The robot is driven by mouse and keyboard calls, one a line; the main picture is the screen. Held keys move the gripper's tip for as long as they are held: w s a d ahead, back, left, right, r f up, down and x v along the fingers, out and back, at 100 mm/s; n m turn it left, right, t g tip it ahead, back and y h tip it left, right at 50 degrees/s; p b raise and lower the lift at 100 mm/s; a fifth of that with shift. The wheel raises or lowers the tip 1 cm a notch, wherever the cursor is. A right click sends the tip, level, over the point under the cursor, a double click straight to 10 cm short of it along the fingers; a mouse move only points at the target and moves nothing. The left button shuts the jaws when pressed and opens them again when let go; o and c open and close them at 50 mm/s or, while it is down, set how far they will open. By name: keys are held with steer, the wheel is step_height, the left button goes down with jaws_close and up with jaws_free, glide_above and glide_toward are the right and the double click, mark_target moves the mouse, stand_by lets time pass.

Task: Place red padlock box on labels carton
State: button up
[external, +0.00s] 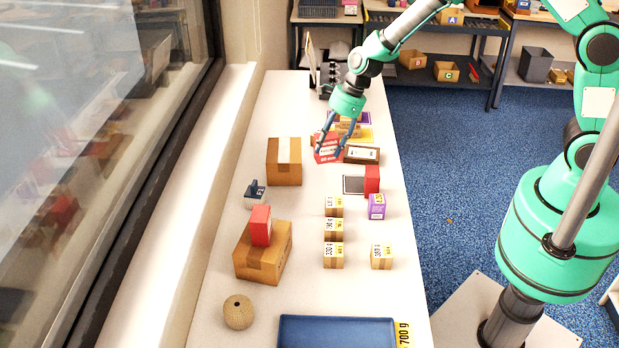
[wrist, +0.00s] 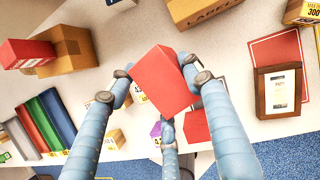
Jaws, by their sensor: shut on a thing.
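My gripper (wrist: 158,78) is shut on a red box (wrist: 166,82), which is tilted between the fingers in the wrist view. In the external view my gripper (external: 334,150) is over the middle of the table, with red box shapes (external: 326,154) at its fingers; which of these is the held box is hard to tell there. A brown carton printed LABELS (wrist: 203,8) lies at the top of the wrist view, apart from the held box. It appears to be the closed carton (external: 284,164) left of my gripper in the external view.
Another carton (external: 262,262) bears a red box (external: 261,226) nearer the front. A dark picture frame (external: 361,154), a standing red box (external: 372,180), a purple box (external: 377,207) and several small cartons (external: 333,230) stand to the right. A blue tray (external: 335,331) is at the front.

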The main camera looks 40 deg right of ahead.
steer(key=shift+w+d+r+m+t+h+p, duration=0.1)
steer(key=shift+d+r+m+t+h+p, duration=0.15)
steer(key=shift+d+m, duration=0.5)
steer(key=shift+w+d+r+m+t+h+p, duration=0.15)
steer(key=shift+d+r+m+p, duration=0.25)
steer(key=shift+d, duration=0.45)
steer(key=shift+w+d+r+m+t+h+p, duration=0.1)
steer(key=shift+d+r+m+t+p, duration=0.1)
steer(key=shift+d+m, duration=0.6)
glide_above(293, 151)
steer(key=shift+a+f, duration=0.15)
steer(key=shift+f, duration=0.6)
steer(key=shift+f, duration=1.7)
steer(key=shift+f, duration=0.1)
steer(key=o, duration=1.4)
steer(key=shift+f, duration=0.1)
steer(key=shift+c, duration=0.2)
